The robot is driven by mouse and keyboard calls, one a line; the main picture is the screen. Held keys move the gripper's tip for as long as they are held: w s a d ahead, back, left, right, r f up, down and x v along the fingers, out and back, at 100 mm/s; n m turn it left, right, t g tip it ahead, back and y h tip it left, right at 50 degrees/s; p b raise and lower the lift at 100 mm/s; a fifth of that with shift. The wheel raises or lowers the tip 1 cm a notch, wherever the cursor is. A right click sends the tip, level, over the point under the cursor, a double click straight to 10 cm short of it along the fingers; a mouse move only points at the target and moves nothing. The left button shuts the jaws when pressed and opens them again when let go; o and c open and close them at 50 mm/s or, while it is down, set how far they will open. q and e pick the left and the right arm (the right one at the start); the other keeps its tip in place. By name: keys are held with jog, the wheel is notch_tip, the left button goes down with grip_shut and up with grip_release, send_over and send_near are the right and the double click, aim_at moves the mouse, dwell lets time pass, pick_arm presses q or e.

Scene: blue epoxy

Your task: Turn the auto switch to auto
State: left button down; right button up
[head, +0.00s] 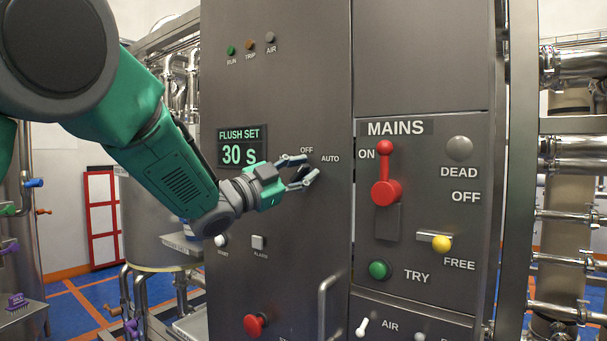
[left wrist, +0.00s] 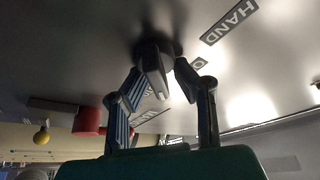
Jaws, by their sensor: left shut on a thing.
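The auto switch is a dark rotary knob (head: 301,171) on the grey panel, between the OFF label (head: 306,150) and the AUTO label (head: 330,159). My left gripper (head: 309,168) reaches it from the left and is shut on it. In the left wrist view the knob (left wrist: 153,62) stands out from the panel between the two fingers of my left gripper (left wrist: 168,75). The HAND label (left wrist: 229,21) shows beside it there; another label is partly covered by a finger. The fingers hide part of the knob, so I cannot tell exactly where it points. My right gripper is not in view.
The flush display (head: 239,148) is left of the switch. The MAINS panel on the right has a red lever (head: 386,175), a yellow knob (head: 441,243) and a green button (head: 379,270). A red knob (head: 255,324) and a metal handle (head: 328,305) project below.

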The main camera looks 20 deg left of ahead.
pick_arm(q)
jog(key=shift+f, duration=0.45)
jog(key=c, duration=1.6)
grip_release()
jog(key=shift+r, duration=0.25)
jog(key=v, duration=1.2)
jog(key=shift+w+a, duration=0.1)
jog(key=shift+w, duration=0.1)
